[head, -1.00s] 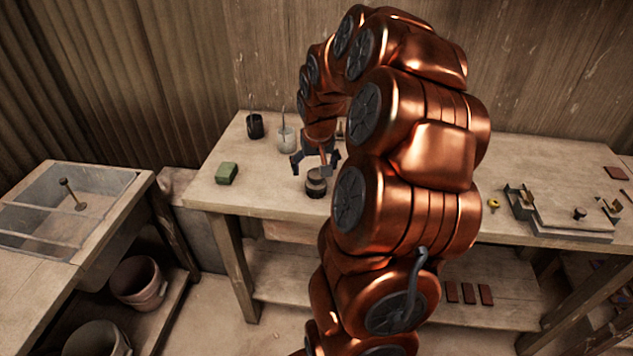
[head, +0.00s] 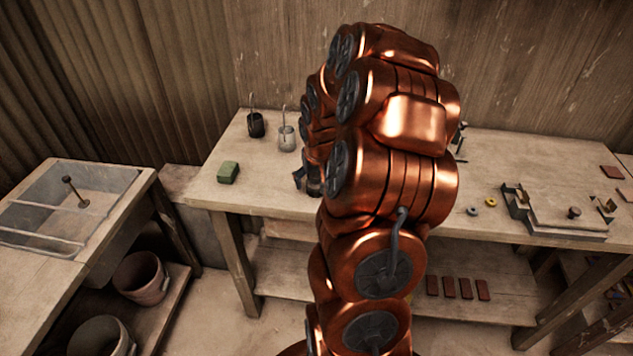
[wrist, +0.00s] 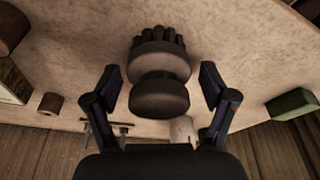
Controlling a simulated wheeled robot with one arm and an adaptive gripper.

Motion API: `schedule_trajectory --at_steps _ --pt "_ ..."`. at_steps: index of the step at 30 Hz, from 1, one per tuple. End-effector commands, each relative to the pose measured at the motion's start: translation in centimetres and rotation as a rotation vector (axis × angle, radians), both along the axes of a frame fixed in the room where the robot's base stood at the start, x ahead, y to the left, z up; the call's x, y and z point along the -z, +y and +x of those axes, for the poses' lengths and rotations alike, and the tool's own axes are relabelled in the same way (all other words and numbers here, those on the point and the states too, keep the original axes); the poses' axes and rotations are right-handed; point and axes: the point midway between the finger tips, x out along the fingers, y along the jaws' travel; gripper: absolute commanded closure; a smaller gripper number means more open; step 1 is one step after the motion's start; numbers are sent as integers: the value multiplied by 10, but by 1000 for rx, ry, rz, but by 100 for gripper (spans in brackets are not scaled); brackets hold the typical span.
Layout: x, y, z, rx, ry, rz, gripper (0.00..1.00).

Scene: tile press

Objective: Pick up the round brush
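The round brush (wrist: 160,62) stands on the bench in the wrist view. It has a dark rounded knob nearest the camera, a wider disc behind it and dark bristles at the far end. My gripper (wrist: 160,97) is open, with one finger on each side of the knob and a visible gap on both sides. In the head view my arm hides most of the gripper. Only a small part of the brush (head: 314,188) shows there, close beside a dark finger near the bench's front edge.
A green block (head: 228,173), a dark cup (head: 256,126) and a pale cup (head: 287,139) stand left on the bench. The tile press (head: 565,218) and small rings (head: 490,201) are at the right. A sink (head: 115,182) is far left.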

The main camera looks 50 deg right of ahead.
Motion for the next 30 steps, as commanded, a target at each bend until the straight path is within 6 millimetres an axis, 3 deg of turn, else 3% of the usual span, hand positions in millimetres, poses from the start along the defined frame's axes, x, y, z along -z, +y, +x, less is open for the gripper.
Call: schedule_trajectory --at_steps 2,16,30 --pt "0 0 0 0 0 0 29" --pt "0 0 0 0 1 1 77" --pt "-11 0 0 -1 1 0 78"
